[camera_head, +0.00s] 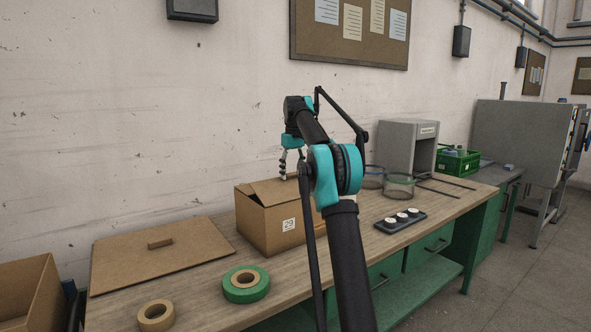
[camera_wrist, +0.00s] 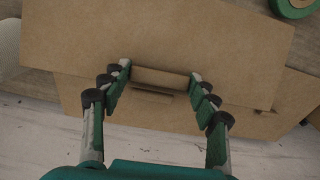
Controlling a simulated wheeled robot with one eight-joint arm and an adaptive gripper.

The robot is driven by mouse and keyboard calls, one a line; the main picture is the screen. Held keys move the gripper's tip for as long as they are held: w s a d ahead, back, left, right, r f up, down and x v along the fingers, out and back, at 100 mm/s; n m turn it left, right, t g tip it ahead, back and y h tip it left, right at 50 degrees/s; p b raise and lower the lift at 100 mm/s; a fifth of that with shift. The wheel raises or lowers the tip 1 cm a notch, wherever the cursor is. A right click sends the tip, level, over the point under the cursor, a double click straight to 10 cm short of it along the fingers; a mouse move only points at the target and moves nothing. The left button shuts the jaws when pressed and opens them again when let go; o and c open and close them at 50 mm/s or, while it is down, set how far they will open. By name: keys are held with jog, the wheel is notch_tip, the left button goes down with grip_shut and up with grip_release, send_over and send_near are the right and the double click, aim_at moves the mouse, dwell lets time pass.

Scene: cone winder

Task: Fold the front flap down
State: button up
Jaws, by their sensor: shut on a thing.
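The cardboard box (camera_head: 265,225) stands on the workbench, with a white label on its side. A flap (camera_head: 283,190) lies across its top, a little tilted, with a gap showing at its left. My gripper (camera_head: 291,172) is low over the back part of the box top. In the wrist view, my gripper (camera_wrist: 159,76) has its fingers on either end of a cardboard grip block (camera_wrist: 160,80) at the edge of a broad flap (camera_wrist: 150,38). Another cardboard panel (camera_wrist: 90,102) shows below that edge. The inside of the box is hidden.
A flat cardboard panel with a small block (camera_head: 130,262) lies left of the box. Green tape (camera_head: 246,286) and tan tape (camera_head: 155,317) are in front. Glass jars (camera_head: 399,187) and a black tray (camera_head: 400,222) are to the right. The wall is close behind.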

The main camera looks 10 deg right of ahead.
aim_at(289, 181)
jog(key=f, duration=0.1)
jog(key=w+f, duration=0.1)
jog(key=w+a+f, duration=0.1)
jog(key=shift+f, duration=0.25)
jog(key=shift+w+a+f+g, duration=0.2)
jog(key=shift+f+g, duration=0.1)
jog(key=shift+f, duration=0.1)
jog(key=shift+f+g+h, duration=0.3)
jog(key=shift+f+g, duration=0.05)
jog(key=shift+g, duration=0.05)
jog(key=shift+d, duration=0.1)
jog(key=o, duration=1.7)
jog(key=shift+r, duration=0.1)
